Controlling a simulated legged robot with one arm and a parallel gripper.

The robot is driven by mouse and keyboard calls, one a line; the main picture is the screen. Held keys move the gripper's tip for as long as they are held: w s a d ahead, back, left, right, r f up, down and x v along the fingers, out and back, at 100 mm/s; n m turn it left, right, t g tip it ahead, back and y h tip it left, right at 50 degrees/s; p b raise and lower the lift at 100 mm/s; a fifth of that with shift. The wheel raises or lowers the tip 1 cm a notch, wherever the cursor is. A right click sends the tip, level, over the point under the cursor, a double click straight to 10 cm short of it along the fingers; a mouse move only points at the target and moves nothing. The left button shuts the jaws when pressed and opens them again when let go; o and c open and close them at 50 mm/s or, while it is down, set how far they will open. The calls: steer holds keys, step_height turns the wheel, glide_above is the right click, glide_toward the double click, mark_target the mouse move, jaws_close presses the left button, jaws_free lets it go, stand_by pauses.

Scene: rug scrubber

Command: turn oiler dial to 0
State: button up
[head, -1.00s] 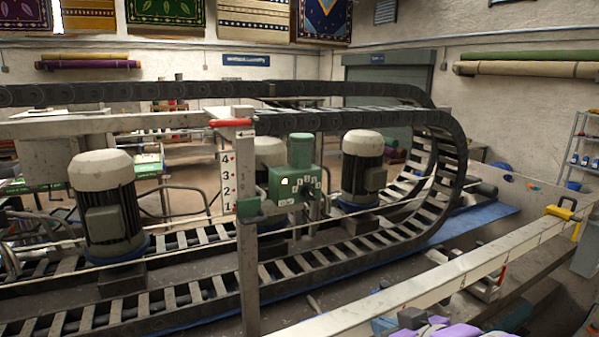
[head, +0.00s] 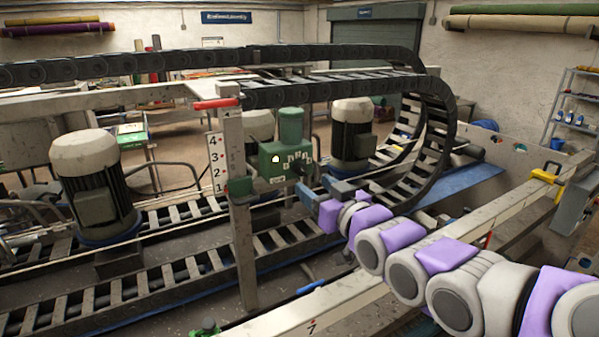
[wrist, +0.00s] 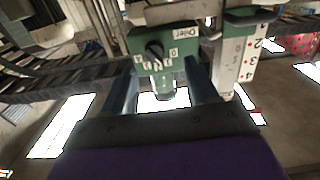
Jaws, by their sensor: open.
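The oiler is a green box (head: 272,160) with a cylinder on top, fixed beside a post in the head view. Its front also shows in the wrist view (wrist: 181,40), with an upside-down label. The oiler dial is a black knob (wrist: 153,49) with white number tags around it. A tag reading 0 (wrist: 174,53) sits beside the knob in the wrist view; which number the knob points at is unclear. My gripper (head: 318,190) is open and empty, just in front of and slightly below the dial. Its fingers (wrist: 160,85) frame the lower part of the oiler, apart from the knob.
A post with a 1 to 4 scale (head: 230,190) and red handle (head: 216,103) stands left of the oiler. Motors (head: 97,185) and black cable chains (head: 440,135) surround it. A long pale rail (head: 310,308) runs across the front, beneath my arm.

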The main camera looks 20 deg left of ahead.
mark_target(305, 173)
steer(key=p+x, duration=0.1)
steer(key=x, duration=0.6)
steer(key=shift+w+d, duration=0.15)
steer(key=shift+w, duration=0.1)
steer(key=shift+w+d, duration=0.1)
steer(key=shift+d, duration=0.35)
steer(key=c, duration=0.4)
steer(key=shift+r, duration=0.1)
steer(key=c, duration=0.7)
